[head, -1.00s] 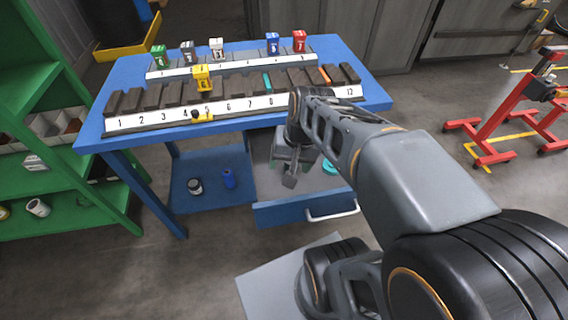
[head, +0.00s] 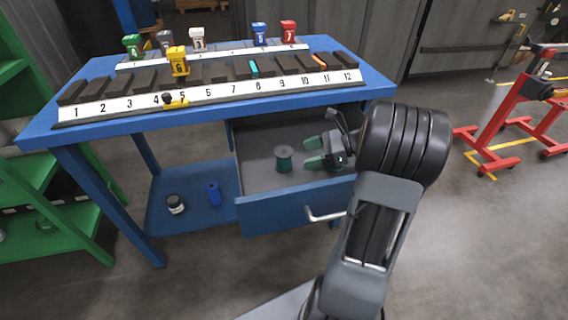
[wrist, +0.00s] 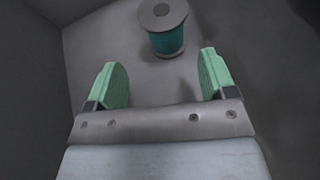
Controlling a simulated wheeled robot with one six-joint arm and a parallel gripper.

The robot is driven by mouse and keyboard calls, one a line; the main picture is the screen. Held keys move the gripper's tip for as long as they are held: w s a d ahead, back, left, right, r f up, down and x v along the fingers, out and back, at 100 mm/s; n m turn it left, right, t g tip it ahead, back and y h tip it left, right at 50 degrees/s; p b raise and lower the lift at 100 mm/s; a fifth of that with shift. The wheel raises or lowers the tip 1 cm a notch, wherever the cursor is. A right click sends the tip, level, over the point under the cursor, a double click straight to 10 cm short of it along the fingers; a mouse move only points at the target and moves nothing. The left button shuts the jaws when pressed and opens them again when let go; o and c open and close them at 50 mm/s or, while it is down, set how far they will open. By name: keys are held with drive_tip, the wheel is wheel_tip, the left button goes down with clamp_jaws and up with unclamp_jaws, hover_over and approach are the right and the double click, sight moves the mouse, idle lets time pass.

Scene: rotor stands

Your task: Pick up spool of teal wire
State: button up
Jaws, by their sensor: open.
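The spool of teal wire (head: 284,159) stands upright in the open drawer of the blue workbench, with a grey top flange and teal windings. In the wrist view the spool (wrist: 164,34) is at the top centre, beyond the fingertips and between their lines. My gripper (head: 313,152) is over the drawer, to the right of the spool, with its green fingers pointing left toward it. In the wrist view my gripper (wrist: 160,72) has its two green fingers wide apart with nothing between them. The spool is apart from both fingers.
The workbench top (head: 222,110) with numbered slots overhangs the drawer's back. A dark can (head: 175,204) and a blue item (head: 213,193) sit on the lower shelf. Red stands (head: 510,120) are at right.

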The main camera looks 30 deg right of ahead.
sight(284, 158)
drive_tip(key=shift+b+x, duration=0.3)
drive_tip(key=shift+x, duration=1.3)
drive_tip(key=shift+w+b+x, duration=0.2)
drive_tip(key=shift+b+x, duration=0.3)
drive_tip(key=shift+x, duration=0.8)
drive_tip(key=shift+w+b+x, duration=0.15)
drive_tip(key=shift+b+x, duration=0.3)
drive_tip(key=shift+x, duration=0.9)
drive_tip(key=shift+d+r, duration=0.15)
drive_tip(key=shift+r, duration=0.05)
drive_tip(key=c, duration=1)
drive_tip(key=shift+c, duration=0.5)
drive_tip(key=shift+r, duration=0.15)
